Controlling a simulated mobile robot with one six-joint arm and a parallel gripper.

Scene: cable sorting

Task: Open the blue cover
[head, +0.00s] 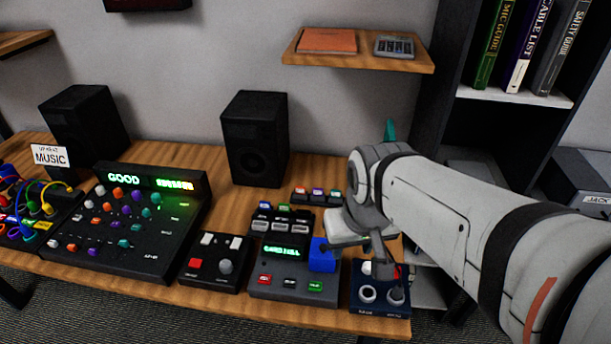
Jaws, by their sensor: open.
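The blue cover (322,256) is a small bright blue block at the right end of a dark console (292,283) with a green lit display. It looks closed, but I cannot be sure, since its hinge does not show. My arm comes in from the right. Whether a finger touches the cover is hard to tell.
A dark blue box (380,309) with round knobs stands right of the console. A black box (215,264) with a red button is on its left. A larger mixer (125,247) and two speakers (255,140) stand further left and behind. A wall shelf (358,57) hangs above.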

